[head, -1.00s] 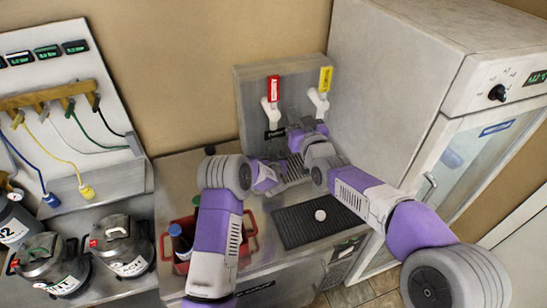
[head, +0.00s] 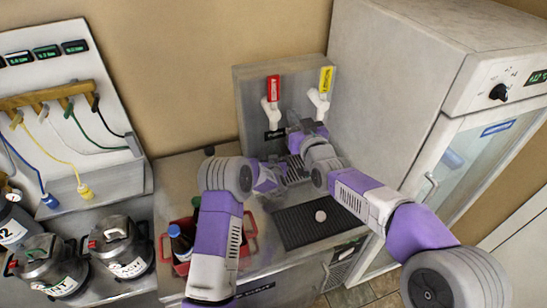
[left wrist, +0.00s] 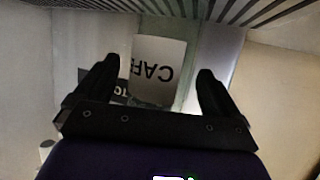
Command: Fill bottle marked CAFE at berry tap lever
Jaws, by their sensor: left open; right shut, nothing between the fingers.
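In the left wrist view, the white label with upside-down CAFE lettering (left wrist: 158,68) is on a bottle standing between the fingers of my open left gripper (left wrist: 150,88). The fingers are spread apart on both sides of it. In the head view my left gripper (head: 276,174) is low at the drip grate, and its bottle is hard to make out. My right gripper (head: 293,122) is shut and empty, just below the taps. The red tap lever (head: 273,88) and the yellow tap lever (head: 327,79) stand upright on the tap panel; their lettering is too small to read.
A red basket (head: 249,246) with dark bottles stands on the counter at the left. A black ribbed mat (head: 300,232) with a round white item (head: 320,216) lies in front. A glass-door fridge (head: 395,75) borders the right, and metal kegs (head: 122,248) stand at the far left.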

